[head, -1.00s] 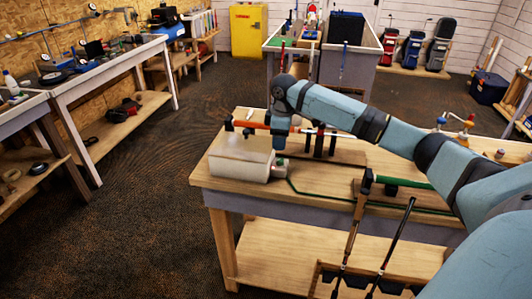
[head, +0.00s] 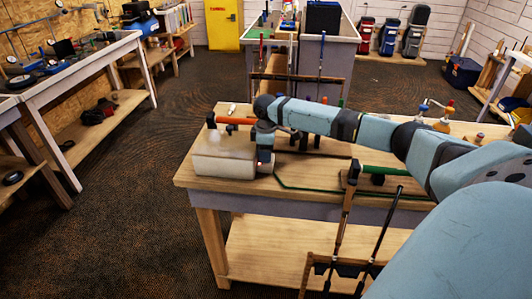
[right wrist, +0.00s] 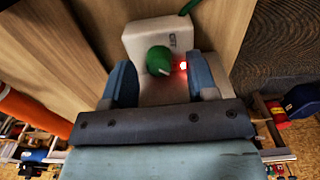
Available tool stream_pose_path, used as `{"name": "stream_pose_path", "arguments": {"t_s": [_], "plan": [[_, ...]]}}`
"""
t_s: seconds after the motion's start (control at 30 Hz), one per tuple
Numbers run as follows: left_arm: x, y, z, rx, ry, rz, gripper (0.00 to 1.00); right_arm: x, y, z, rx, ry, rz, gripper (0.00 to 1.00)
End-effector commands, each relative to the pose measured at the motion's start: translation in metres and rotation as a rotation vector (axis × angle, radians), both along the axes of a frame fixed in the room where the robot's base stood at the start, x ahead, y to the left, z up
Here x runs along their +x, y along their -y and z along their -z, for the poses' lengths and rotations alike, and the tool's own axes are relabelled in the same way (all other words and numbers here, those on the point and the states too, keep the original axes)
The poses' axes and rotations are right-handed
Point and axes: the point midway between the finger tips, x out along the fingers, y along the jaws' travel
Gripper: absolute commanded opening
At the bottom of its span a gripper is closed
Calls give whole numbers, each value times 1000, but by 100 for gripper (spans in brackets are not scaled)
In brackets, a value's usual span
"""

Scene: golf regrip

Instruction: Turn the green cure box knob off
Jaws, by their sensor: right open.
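The green knob (right wrist: 159,62) sits on a small pale control box (right wrist: 152,32) with dark lettering. A red light (right wrist: 183,66) glows beside the knob. My right gripper (right wrist: 160,68) is open, with one blue finger on each side of the knob; I cannot tell whether either touches it. In the head view my right gripper (head: 265,146) points down at the right end of a large pale box (head: 222,166) on the workbench, and mostly hides the control box and knob. My left gripper is not in view.
A green cord (right wrist: 190,7) runs from the control box. The floor at left is clear.

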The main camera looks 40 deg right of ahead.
Motion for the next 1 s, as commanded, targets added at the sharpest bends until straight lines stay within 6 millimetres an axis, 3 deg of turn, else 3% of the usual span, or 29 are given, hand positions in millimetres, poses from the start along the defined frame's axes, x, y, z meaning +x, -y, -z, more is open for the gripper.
{"name": "stream_pose_path", "arguments": {"t_s": [0.4,0.6,0.63,1.0], "plan": [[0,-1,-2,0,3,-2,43,0,0,9,0,1,0,53],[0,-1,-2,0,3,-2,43,0,0,9,0,1,0,7],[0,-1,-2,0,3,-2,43,0,0,9,0,1,0,4],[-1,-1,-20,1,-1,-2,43,0,0,7,2,0,-127,4]]}}
